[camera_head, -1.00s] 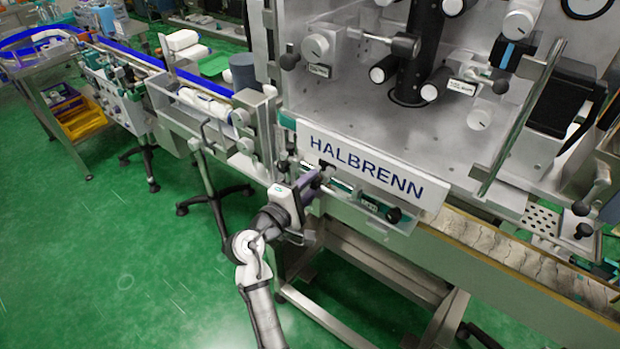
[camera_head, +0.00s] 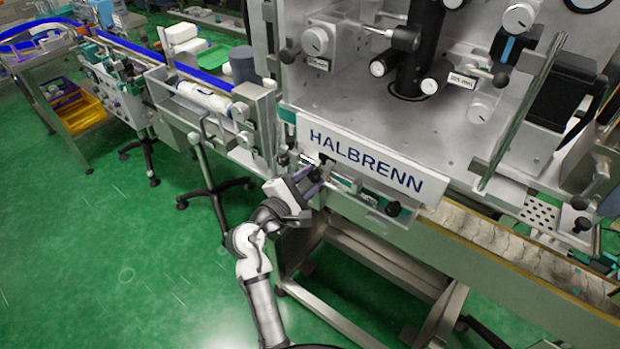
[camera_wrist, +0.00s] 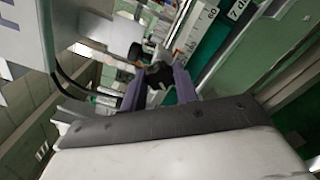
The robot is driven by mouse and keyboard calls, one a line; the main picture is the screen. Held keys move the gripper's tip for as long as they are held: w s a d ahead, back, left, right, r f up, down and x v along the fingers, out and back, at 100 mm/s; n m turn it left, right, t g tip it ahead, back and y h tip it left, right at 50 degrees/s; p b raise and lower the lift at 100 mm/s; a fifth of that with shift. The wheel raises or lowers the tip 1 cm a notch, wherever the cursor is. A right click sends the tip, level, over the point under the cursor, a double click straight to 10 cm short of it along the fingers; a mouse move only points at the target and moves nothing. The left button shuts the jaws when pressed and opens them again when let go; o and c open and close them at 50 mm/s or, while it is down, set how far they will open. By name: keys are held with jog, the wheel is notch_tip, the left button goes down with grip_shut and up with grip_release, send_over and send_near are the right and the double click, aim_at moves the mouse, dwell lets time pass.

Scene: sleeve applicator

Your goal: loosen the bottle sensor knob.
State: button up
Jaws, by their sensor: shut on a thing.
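A small black knob (camera_wrist: 158,74) shows in the wrist view between the two purple fingers of my gripper (camera_wrist: 160,84). The fingers are shut on it. In the head view my gripper (camera_head: 313,180) is at the front rail of the machine, below the left end of the HALBRENN panel. The black knob (camera_head: 324,160) is small there and partly hidden by the fingers. The label that would name this knob cannot be read in either view.
The white HALBRENN panel (camera_head: 365,166) overhangs close above my gripper. Another black knob (camera_head: 393,209) is on the rail to the right. A conveyor (camera_head: 500,242) runs along the lower right. The green floor (camera_head: 110,270) at left is clear.

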jog(key=o, duration=1)
jog(key=shift+c, duration=0.2)
jog(key=shift+s+a+f, duration=0.1)
jog(key=shift+s+a, duration=0.25)
jog(key=shift+s, duration=0.1)
jog(key=b+v, duration=0.4)
jog(key=v, duration=0.8)
jog(key=shift+s+a, duration=0.15)
jog(key=shift+s, duration=0.15)
jog(key=shift+a, duration=0.1)
